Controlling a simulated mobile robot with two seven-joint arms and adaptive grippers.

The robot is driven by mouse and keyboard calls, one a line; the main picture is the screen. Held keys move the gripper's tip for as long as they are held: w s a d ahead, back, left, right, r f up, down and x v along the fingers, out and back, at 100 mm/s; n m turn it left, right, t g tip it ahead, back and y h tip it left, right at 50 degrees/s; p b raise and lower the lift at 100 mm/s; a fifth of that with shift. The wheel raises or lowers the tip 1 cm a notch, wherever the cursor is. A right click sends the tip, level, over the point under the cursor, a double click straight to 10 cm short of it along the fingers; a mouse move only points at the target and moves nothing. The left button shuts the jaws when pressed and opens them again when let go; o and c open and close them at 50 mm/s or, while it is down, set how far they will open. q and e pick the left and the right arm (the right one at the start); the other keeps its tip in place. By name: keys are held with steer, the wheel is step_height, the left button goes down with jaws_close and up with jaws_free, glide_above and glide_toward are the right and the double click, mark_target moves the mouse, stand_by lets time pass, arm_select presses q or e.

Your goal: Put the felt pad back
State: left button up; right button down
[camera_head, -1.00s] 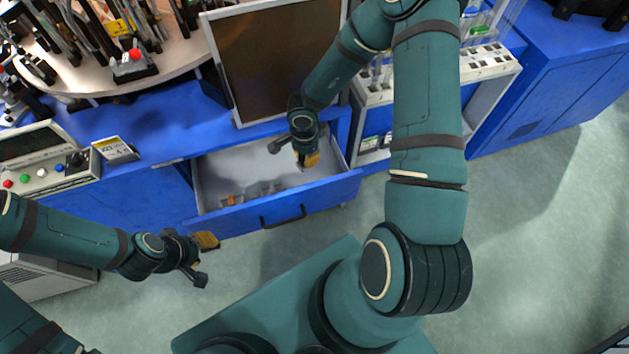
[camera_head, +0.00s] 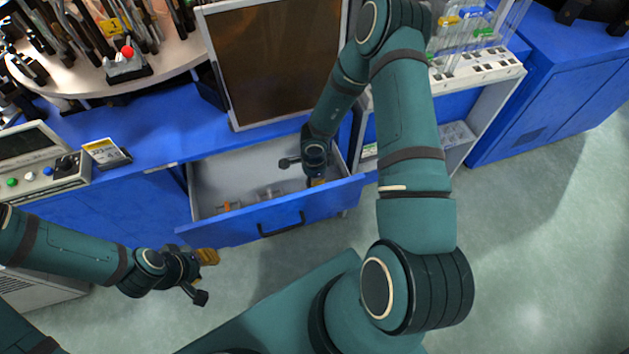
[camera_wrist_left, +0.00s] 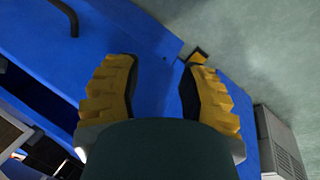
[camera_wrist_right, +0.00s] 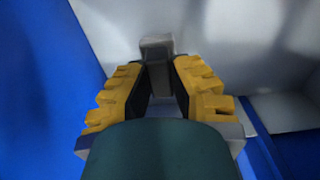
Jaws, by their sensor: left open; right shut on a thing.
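My right gripper (camera_head: 316,182) points down into the open drawer (camera_head: 240,234), near the right end of its front panel. In the right wrist view its yellow fingers (camera_wrist_right: 158,85) are shut on a small grey block (camera_wrist_right: 157,48). It looks like the felt pad, but its shape is mostly hidden. Pale drawer surfaces lie behind it; I cannot tell whether it touches them. My left gripper (camera_head: 208,257) is open and empty, in front of the cabinet and left of the drawer. Its spread fingers also show in the left wrist view (camera_wrist_left: 157,88).
Small items, one orange (camera_head: 229,206), lie in the drawer's left and middle part. A dark framed panel (camera_head: 275,65) stands behind the drawer. A small display (camera_head: 105,153) and a control box (camera_head: 40,160) sit on the blue bench. A tube rack (camera_head: 480,65) stands right.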

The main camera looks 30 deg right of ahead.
steer(key=shift+f, duration=0.3)
steer(key=shift+f, duration=0.15)
steer(key=c, duration=1)
jaws_free()
step_height(320, 180, up, 12)
steer(key=p, duration=0.5)
